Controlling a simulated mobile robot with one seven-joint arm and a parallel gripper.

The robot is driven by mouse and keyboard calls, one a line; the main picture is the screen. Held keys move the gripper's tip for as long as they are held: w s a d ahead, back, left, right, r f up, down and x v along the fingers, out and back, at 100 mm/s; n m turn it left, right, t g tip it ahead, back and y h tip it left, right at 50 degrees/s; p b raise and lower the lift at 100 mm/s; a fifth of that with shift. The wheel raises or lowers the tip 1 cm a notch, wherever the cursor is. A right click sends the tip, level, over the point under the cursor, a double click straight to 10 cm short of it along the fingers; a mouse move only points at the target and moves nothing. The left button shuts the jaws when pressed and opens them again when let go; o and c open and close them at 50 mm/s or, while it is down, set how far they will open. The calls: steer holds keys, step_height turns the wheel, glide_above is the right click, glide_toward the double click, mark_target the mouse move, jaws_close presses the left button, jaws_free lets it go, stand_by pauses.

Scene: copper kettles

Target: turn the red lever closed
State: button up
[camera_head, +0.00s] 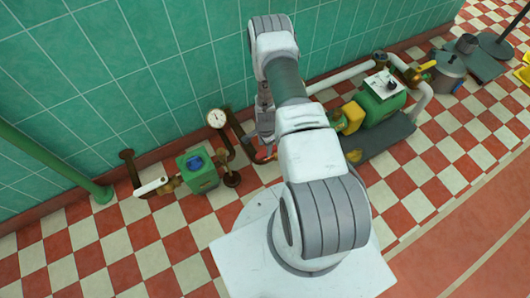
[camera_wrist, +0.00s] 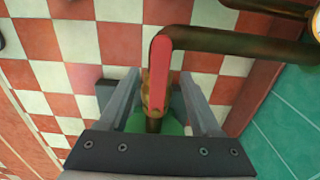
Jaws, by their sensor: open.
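The red lever (camera_wrist: 161,62) shows in the wrist view as a flat red bar, its near end at a brass valve stem (camera_wrist: 150,100) and its far end by a dark pipe. My gripper (camera_wrist: 160,84) is open, with one finger on each side of the brass stem and the lever's near part. I cannot tell whether either finger touches. In the head view a small red piece of the lever (camera_head: 262,158) shows low by the wall, beside my gripper (camera_head: 264,135). My arm hides much of that area.
A dark pipe (camera_wrist: 235,42) runs beside the lever in the wrist view. In the head view a pressure gauge (camera_head: 217,118) and a green box with a blue knob (camera_head: 199,172) stand left. A green machine (camera_head: 380,102) stands right. The checkered floor (camera_head: 125,235) is clear at front left.

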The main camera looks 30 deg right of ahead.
mark_target(265, 152)
steer(key=shift+f+b, duration=0.4)
steer(key=shift+f, duration=1.15)
steer(key=shift+c, duration=0.2)
jaws_close()
